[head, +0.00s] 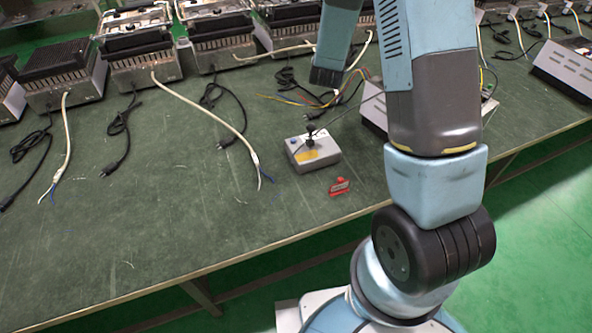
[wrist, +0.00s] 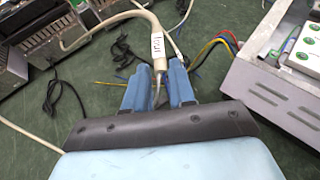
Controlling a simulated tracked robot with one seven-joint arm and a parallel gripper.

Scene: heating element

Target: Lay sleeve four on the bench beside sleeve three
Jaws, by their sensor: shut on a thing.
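In the wrist view my gripper (wrist: 160,82) has its two blue fingers closed around the lower end of a white sleeve (wrist: 157,46) on a cable. The sleeve bears a small printed label that I cannot read with certainty. Thin wires come out beneath it between the fingers. In the head view my arm hides much of this spot, and the fingertips are not clear. The green bench (head: 150,215) lies below. Other pale cables with sleeve-like ends rest on it, one at the middle (head: 254,157) and one at left (head: 60,174); their labels are unreadable.
A grey control box (head: 313,150) and a small red item (head: 339,186) sit near the bench's front edge. Heater units (head: 65,75) line the back, with black plug leads (head: 118,125) in front. A metal enclosure (wrist: 275,95) stands right of my gripper. The front left bench is clear.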

